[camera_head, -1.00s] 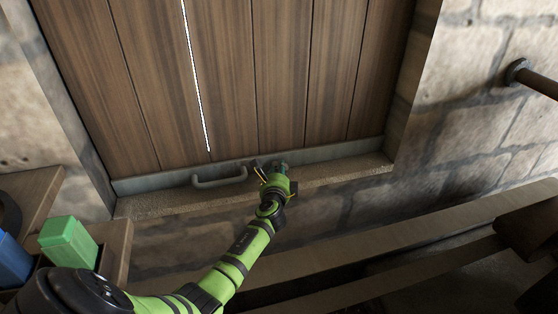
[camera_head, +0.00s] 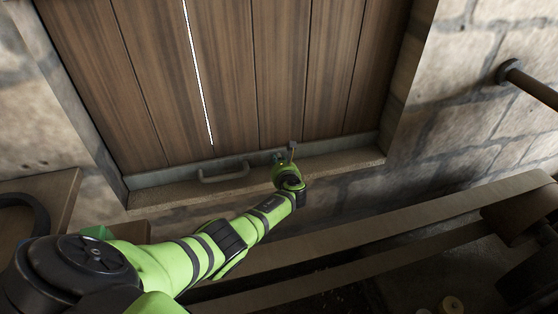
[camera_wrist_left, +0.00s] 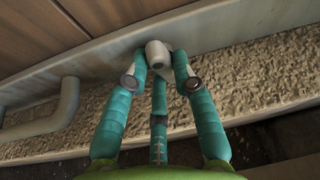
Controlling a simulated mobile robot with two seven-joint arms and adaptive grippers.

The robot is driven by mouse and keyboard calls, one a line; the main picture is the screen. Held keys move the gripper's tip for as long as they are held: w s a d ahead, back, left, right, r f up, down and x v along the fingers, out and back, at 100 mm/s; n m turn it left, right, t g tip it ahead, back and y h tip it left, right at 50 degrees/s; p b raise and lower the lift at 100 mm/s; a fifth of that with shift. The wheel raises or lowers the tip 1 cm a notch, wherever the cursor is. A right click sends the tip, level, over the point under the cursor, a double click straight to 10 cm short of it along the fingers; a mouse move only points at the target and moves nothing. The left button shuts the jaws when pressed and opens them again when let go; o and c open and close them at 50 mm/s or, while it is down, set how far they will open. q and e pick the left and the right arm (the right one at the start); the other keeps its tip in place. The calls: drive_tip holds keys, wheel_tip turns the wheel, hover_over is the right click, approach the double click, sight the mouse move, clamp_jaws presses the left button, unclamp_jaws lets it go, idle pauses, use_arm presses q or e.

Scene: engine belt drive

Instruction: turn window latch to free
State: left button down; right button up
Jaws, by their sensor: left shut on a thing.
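The window latch (camera_wrist_left: 156,52) is a small pale grey knob or lever on the metal strip along the bottom of the wooden shutter. My left gripper (camera_head: 287,160) is at this strip, to the right of the handle. In the left wrist view its teal fingers (camera_wrist_left: 158,78) are closed around the latch. In the head view the latch (camera_head: 293,145) shows as a small grey piece just above the gripper. The fingers hide part of the latch and its mount. My right gripper is not in view.
The wooden shutter (camera_head: 230,80) fills the window opening. A grey bar handle (camera_head: 222,174) is left of the gripper, and also shows in the left wrist view (camera_wrist_left: 60,110). The stone sill (camera_head: 180,196) runs just below. A wooden beam (camera_head: 380,225) lies below right. A pipe (camera_head: 530,85) sticks out at right.

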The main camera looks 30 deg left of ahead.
use_arm(q)
drive_tip(key=shift+m+g+y, duration=0.3)
drive_tip(key=shift+m, duration=0.4)
drive_tip(key=c, duration=1.3)
unclamp_jaws()
drive_tip(key=shift+d, duration=0.15)
drive_tip(key=v, duration=1.1)
drive_tip(key=shift+s+d+r, duration=0.2)
drive_tip(key=shift+d, duration=0.15)
